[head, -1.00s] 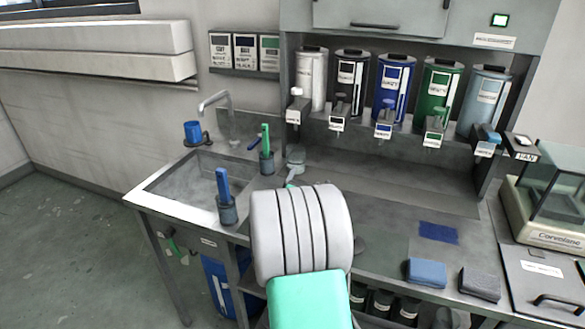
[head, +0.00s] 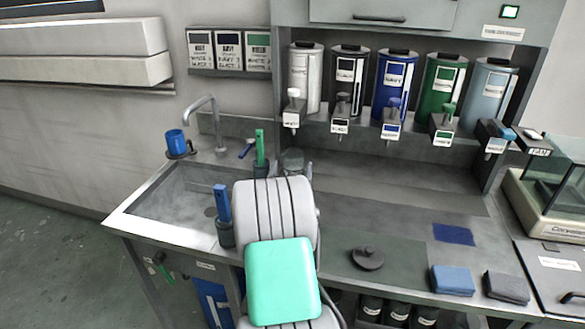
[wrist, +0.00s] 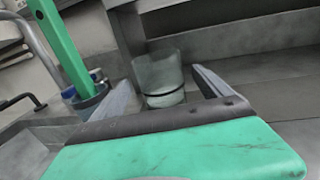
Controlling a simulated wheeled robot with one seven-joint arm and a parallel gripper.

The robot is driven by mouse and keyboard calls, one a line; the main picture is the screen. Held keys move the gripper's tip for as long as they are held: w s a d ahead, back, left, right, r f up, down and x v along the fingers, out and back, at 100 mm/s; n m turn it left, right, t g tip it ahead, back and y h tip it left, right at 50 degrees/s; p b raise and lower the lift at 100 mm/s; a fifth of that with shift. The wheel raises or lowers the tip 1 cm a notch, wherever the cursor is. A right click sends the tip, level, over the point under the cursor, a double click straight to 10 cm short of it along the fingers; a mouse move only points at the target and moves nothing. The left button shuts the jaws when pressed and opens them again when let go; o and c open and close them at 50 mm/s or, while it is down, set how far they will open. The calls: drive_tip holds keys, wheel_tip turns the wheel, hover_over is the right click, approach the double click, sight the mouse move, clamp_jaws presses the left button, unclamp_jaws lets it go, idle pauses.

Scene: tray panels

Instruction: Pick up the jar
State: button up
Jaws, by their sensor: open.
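The jar (wrist: 160,70) is a clear, open-topped glass with a dark band low on its side. It stands upright at the back of the counter. In the head view the jar (head: 292,161) shows just beyond my arm, its lower part hidden. My gripper (wrist: 159,80) is open, with one dark finger on each side of the jar in the wrist view. The jar appears between or just beyond the fingertips; I cannot tell whether they touch it. In the head view my arm hides most of the gripper.
A cup with a green-handled tool (head: 260,148) stands close left of the jar, beside the sink (head: 180,195). A blue-handled tool (head: 222,202) stands nearer. Dispensers (head: 395,85) overhang the counter. A dark lid (head: 367,259) and folded cloths (head: 453,280) lie right.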

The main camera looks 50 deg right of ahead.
sight(295, 157)
drive_tip(key=x, duration=0.3)
drive_tip(key=shift+d, duration=0.1)
drive_tip(key=c, duration=1.8)
drive_tip(key=shift+r, duration=0.15)
clamp_jaws()
